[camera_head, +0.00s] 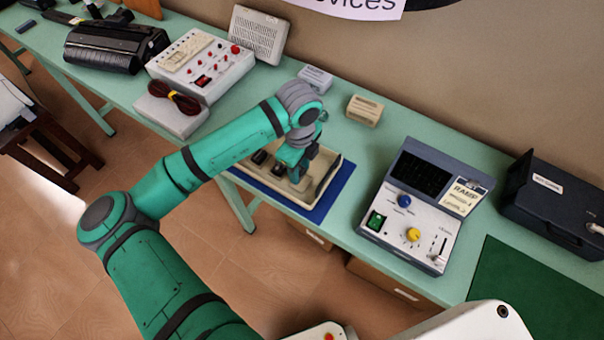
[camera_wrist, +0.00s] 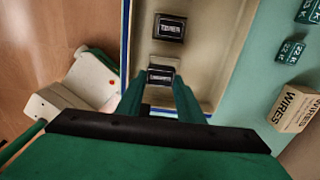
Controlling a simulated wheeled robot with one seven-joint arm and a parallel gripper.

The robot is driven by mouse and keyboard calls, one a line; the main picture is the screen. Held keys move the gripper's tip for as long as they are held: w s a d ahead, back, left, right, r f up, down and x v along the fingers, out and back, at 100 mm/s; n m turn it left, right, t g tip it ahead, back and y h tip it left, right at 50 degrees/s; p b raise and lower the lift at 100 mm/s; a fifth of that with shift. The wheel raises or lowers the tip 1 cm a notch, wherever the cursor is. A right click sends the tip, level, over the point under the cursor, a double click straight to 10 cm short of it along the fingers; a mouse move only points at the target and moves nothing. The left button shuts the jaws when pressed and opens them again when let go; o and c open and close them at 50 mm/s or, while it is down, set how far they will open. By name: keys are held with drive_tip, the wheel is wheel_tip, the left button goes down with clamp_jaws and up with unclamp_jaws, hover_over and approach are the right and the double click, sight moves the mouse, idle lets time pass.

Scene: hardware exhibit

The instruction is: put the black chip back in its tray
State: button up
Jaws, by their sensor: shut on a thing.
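The beige tray (camera_head: 330,188) sits on the table, and it fills the upper middle of the wrist view (camera_wrist: 205,45). My gripper (camera_head: 297,174) is inside the tray's outline, pointing down. In the wrist view my gripper (camera_wrist: 160,82) is shut on a black chip (camera_wrist: 160,74) with white lettering, held between its fingertips. I cannot tell whether this chip touches the tray floor. Another black chip with white lettering (camera_wrist: 169,28) lies in the tray, apart from the held one. Dark chips show in the tray in the head view (camera_head: 259,157), partly hidden by my arm.
A blue mat (camera_head: 327,205) lies under the tray. A grey control box (camera_head: 415,215) with knobs stands to the right, and a beige WIRES box (camera_head: 364,110) stands behind. A white panel (camera_head: 200,65) is at the left. Small green blocks (camera_wrist: 291,51) show at the wrist view's right.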

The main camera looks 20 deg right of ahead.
sight(302, 172)
drive_tip(key=shift+d+f, duration=0.25)
drive_tip(key=shift+f, duration=0.05)
drive_tip(key=shift+d+f, duration=0.15)
drive_tip(key=shift+f, duration=1.5)
drive_tip(key=shift+f, duration=0.1)
drive_tip(key=o, duration=1)
drive_tip(key=shift+o, duration=0.2)
wheel_tip(302, 172, up, 12)
drive_tip(key=shift+r, duration=0.15)
